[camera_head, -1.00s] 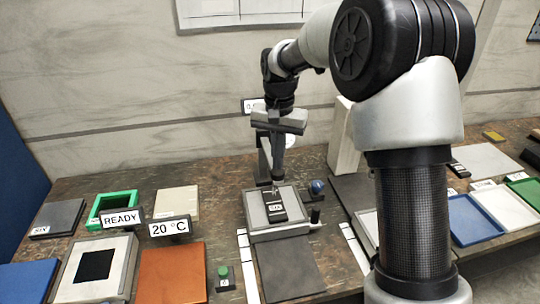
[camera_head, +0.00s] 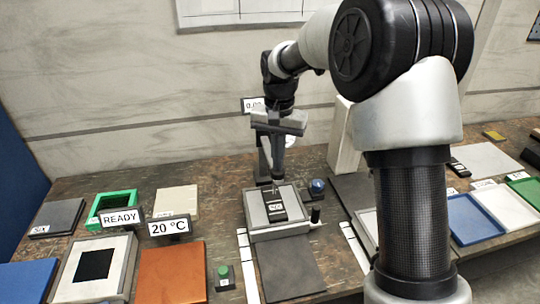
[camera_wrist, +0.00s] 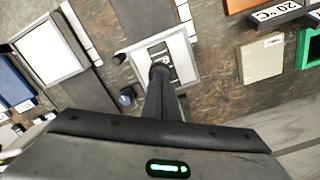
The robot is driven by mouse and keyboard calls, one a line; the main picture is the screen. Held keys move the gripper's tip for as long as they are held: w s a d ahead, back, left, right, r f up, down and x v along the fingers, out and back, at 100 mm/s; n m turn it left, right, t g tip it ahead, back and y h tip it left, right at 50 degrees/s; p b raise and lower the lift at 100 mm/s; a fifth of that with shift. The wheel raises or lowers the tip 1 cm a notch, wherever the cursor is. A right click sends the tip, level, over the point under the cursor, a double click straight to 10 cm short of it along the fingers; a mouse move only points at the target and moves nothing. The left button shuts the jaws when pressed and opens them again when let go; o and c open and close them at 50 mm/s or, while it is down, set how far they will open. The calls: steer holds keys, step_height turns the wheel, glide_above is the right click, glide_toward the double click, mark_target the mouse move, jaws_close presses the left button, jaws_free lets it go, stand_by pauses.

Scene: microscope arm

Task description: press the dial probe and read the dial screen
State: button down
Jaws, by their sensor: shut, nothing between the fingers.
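The dial screen (camera_head: 253,104) is a small white panel behind my arm in the head view. It shows digits beginning "0.0"; my arm hides the rest. A dark labelled block (camera_head: 274,206) lies on a light grey platform (camera_head: 254,208). My gripper (camera_head: 276,186) points down just above this block, its fingers shut and empty. In the wrist view, the gripper (camera_wrist: 160,68) covers part of the platform (camera_wrist: 186,50). I cannot make out the dial probe's tip, and I cannot tell whether the fingers touch anything.
A blue knob (camera_head: 317,187) and a dark post (camera_head: 315,214) stand right of the platform. A dark mat (camera_head: 288,268) lies in front. A white block (camera_head: 343,140) rises behind right. Signs reading READY (camera_head: 121,218) and 20 °C (camera_head: 170,228) stand left, near a green button (camera_head: 223,271).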

steer(key=shift+f+b, duration=1.15)
steer(key=shift+f, duration=1)
steer(key=shift+r+p, duration=2.05)
steer(key=shift+r, duration=0.65)
step_height(320, 180, up, 17)
steer(key=shift+r+p, duration=0.2)
steer(key=shift+p, duration=0.25)
